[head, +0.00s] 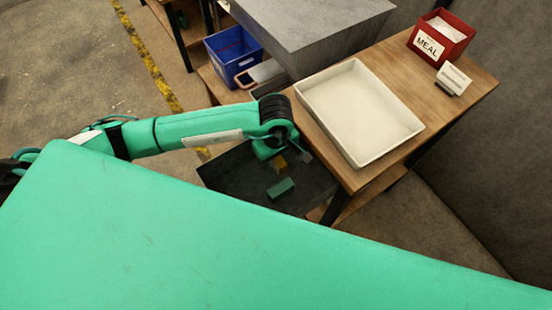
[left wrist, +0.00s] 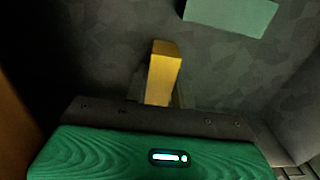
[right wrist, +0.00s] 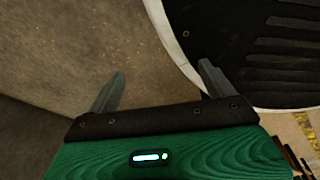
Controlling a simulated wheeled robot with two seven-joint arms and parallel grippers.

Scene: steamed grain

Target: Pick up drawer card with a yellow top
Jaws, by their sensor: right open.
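The yellow-topped drawer card (head: 278,163) stands in a dark open drawer (head: 228,174) beside the wooden table. In the left wrist view the card (left wrist: 163,72) is upright between the fingers of my left gripper (left wrist: 160,92), which look closed in against its sides. Its lower part is hidden by the gripper. The left gripper (head: 283,158) reaches down into the drawer in the head view. My right gripper (right wrist: 160,88) is open and empty, away from the drawer.
A green block (head: 280,188) lies in the drawer near the card; it also shows in the left wrist view (left wrist: 232,14). A white tray (head: 318,95), a red MEAL bin (head: 456,33) and a small sign (head: 453,78) stand on the table. A blue bin (head: 232,55) sits behind.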

